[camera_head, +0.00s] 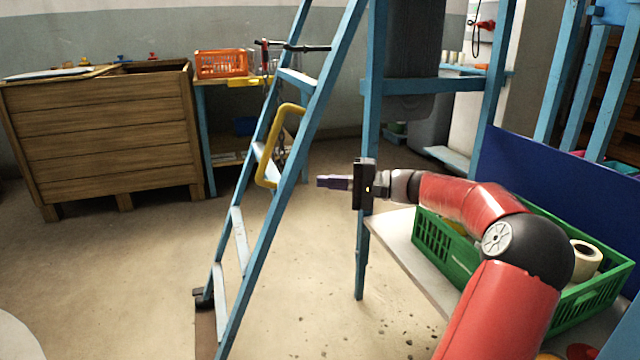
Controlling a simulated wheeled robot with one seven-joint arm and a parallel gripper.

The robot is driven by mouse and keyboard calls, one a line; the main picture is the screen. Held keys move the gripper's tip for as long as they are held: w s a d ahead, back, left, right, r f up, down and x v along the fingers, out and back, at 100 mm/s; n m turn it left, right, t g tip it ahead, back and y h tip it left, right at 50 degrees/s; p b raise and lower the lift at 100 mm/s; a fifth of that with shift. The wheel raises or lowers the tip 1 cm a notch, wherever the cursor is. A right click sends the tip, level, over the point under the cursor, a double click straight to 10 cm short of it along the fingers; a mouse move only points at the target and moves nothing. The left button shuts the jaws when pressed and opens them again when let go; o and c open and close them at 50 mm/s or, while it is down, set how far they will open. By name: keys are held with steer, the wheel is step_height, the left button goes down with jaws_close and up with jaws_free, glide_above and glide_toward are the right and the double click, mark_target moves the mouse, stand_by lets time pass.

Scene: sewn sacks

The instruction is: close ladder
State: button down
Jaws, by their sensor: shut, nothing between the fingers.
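A blue stepladder (318,95) with pale steps stands in the middle of the view, leaning up to the right. A yellow handle (266,140) sits on its side, about midway up. The top of the ladder is out of frame, and I cannot tell how far its legs are spread. My gripper (322,182) is at the end of my red arm, to the right of the ladder's near rail, pointing left toward it. Its fingers are shut and empty. It appears apart from the yellow handle, though the depth gap is hard to judge.
A wooden crate (105,145) stands at the left, beside a bench with an orange basket (221,64). A blue frame (367,150) holds a dark hopper. A green crate (440,236) sits on a white table (392,238) under my arm. The floor at left is clear.

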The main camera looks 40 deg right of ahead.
steer(key=x, duration=0.8)
steer(key=shift+s+f, duration=0.1)
steer(key=shift+f, duration=0.05)
